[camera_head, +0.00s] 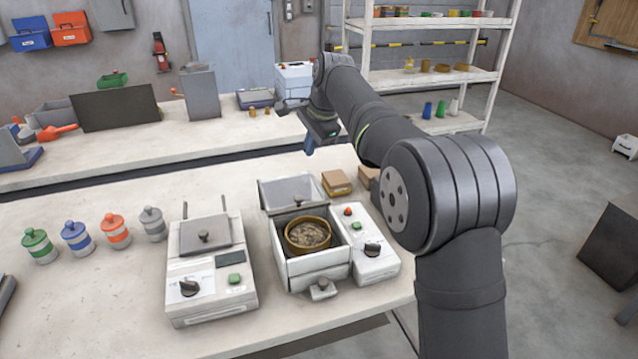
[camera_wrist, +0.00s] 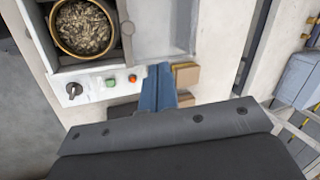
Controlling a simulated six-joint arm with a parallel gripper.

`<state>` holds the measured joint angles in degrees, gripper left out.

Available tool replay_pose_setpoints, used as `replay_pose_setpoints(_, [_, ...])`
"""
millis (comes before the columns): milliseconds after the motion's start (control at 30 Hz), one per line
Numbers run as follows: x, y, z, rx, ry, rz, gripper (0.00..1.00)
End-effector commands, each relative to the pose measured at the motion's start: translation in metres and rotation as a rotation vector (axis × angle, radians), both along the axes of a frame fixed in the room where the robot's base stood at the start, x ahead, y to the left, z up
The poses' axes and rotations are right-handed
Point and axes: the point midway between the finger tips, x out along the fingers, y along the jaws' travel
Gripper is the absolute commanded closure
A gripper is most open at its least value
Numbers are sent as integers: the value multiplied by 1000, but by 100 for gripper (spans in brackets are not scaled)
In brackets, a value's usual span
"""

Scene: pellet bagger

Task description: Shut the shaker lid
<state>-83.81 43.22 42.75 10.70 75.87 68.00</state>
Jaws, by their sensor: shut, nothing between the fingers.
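The shaker (camera_head: 312,265) is a white box on the near bench with a control panel on its right side. Its grey lid (camera_head: 291,190) stands open, tilted up at the back edge. A round brass-rimmed sieve (camera_head: 308,234) full of brown pellets sits inside; it also shows at the top left of the wrist view (camera_wrist: 85,28). In the wrist view the pale lid (camera_wrist: 165,25) lies right of the sieve. My gripper (camera_head: 309,148) is above and behind the lid, apart from it. Its blue fingers (camera_wrist: 158,88) are together and empty.
A second white machine (camera_head: 208,262) with a knobbed plate stands left of the shaker. Several coloured lidded jars (camera_head: 115,231) stand further left. Small cardboard boxes (camera_head: 337,183) sit just behind the shaker's control panel. A back bench holds a white container (camera_head: 294,80).

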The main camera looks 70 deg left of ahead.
Motion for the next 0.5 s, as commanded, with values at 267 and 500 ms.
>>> replay_pose_setpoints(267, [-20, 11, -25, 33, -342, 577, 100])
replay_pose_setpoints(500, [-29, 16, -35, 25, -522, 905, 100])
